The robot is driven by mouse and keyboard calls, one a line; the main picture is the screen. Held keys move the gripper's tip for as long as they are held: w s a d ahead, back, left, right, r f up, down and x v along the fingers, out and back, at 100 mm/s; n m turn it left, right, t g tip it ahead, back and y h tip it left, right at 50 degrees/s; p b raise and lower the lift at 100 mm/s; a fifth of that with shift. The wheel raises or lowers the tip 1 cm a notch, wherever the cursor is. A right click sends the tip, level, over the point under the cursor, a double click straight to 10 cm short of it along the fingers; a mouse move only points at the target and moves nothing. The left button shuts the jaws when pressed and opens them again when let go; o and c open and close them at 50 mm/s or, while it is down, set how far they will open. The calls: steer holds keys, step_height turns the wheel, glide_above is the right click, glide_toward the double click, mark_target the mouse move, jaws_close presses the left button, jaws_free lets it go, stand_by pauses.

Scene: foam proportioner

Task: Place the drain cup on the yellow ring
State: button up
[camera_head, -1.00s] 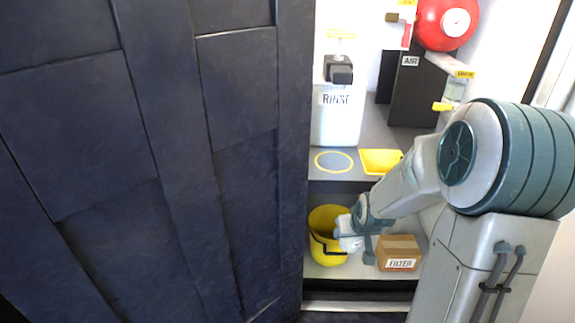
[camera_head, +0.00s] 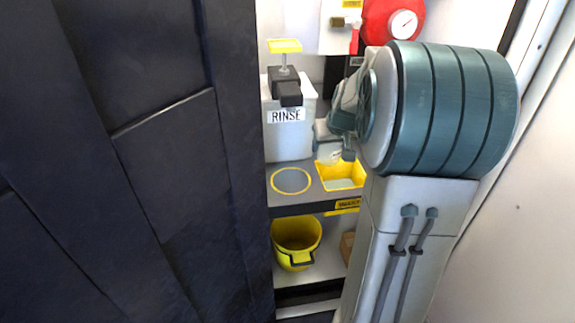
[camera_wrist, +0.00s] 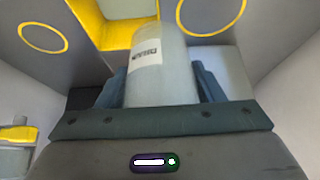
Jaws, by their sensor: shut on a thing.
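The drain cup (camera_wrist: 148,75) is a pale cylinder with a white label, upright between my fingers in the wrist view. My gripper (camera_wrist: 155,88) is shut on it. In the head view the cup (camera_head: 328,153) is a small pale shape at my gripper (camera_head: 335,148), close to the yellow tray and partly hidden by my arm. The yellow ring (camera_head: 291,181) is a yellow outline on the grey counter, left of the tray and in front of the RINSE container. It is empty. The wrist view shows two yellow rings, one left (camera_wrist: 43,37) and one right (camera_wrist: 210,15).
The yellow tray (camera_head: 341,182) is set in the counter beside the ring. The RINSE container (camera_head: 288,140) with a black spout stands behind. A yellow bucket (camera_head: 297,243) is on the lower shelf. A large dark panel (camera_head: 170,170) borders the left side.

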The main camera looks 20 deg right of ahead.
steer(key=w+a+f+b, duration=0.1)
steer(key=w+a+f, duration=0.3)
steer(key=a, duration=0.1)
steer(key=w+a+f+b, duration=0.1)
steer(key=w+a+f, duration=0.1)
steer(key=w+a, duration=0.1)
steer(key=shift+f+b, duration=0.3)
steer(key=shift+f, duration=0.05)
steer(key=shift+f+b, duration=0.8)
steer(key=shift+f, duration=1.15)
steer(key=shift+f, duration=0.25)
steer(key=o, duration=1)
steer(key=shift+r, duration=0.1)
steer(key=shift+r, duration=0.1)
steer(key=shift+s+r, duration=0.1)
steer(key=shift+r, duration=0.25)
steer(key=p+v, duration=0.3)
steer(key=v, duration=0.8)
steer(key=shift+s+r, duration=0.1)
steer(key=shift+s, duration=0.1)
